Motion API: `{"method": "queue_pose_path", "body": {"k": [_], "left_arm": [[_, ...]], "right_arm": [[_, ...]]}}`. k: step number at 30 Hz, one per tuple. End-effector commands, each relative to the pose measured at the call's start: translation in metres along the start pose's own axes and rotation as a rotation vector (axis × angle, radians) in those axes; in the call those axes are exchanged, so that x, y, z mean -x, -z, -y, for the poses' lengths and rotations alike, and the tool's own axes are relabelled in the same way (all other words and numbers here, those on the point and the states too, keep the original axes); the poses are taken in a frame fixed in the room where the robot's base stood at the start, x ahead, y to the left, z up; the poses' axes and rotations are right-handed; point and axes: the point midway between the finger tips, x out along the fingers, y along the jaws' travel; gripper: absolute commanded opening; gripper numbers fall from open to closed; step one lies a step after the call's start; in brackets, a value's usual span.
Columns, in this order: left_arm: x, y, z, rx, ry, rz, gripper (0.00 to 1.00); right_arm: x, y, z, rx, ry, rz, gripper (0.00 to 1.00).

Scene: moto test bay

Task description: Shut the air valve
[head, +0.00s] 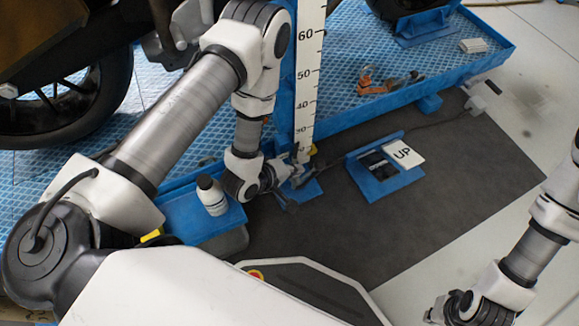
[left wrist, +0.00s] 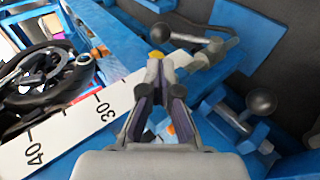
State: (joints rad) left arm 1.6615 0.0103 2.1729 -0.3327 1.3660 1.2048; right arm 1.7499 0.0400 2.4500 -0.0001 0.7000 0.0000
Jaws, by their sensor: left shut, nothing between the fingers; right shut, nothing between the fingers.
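In the left wrist view a metal lever with a grey ball knob (left wrist: 161,31) runs right to a small grey fitting (left wrist: 207,52) on a blue block. This looks like the air valve. A second ball-ended handle (left wrist: 260,102) sits on a blue bracket at the right; I cannot tell its function. My left gripper (left wrist: 159,65) is shut and empty, its tips just below the first lever in the picture; contact is unclear. In the head view my left gripper (head: 286,172) is beside the foot of the white scale and partly hides the fittings. My right gripper (head: 440,311) is shut and empty, at the bottom right.
The numbered scale (head: 308,75) rises beside the left arm. A white bottle (head: 211,194) stands on a blue shelf close to that arm. The dark mat (head: 420,215) has free room.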

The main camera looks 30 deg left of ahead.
Motion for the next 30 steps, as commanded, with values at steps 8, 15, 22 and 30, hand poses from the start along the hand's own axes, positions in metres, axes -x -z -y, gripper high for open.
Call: {"method": "queue_pose_path", "body": {"k": [8,15,22,30], "left_arm": [[-0.063,-0.001,0.005,-0.003,-0.001,-0.001,0.0],[-0.082,0.0,0.001,-0.001,0.001,-0.001,0.0],[-0.082,0.001,0.0,-0.001,0.001,-0.001,0.0],[-0.079,0.007,0.002,-0.003,0.022,-0.002,0.0]], "right_arm": [[-0.038,0.0,0.0,0.0,0.0,0.0,0.0],[-0.048,0.0,-0.001,-0.001,0.0,-0.001,0.0],[-0.046,0.001,-0.001,-0.002,0.0,-0.001,0.0],[-0.042,0.0,0.0,-0.001,0.0,-0.001,0.0]]}}
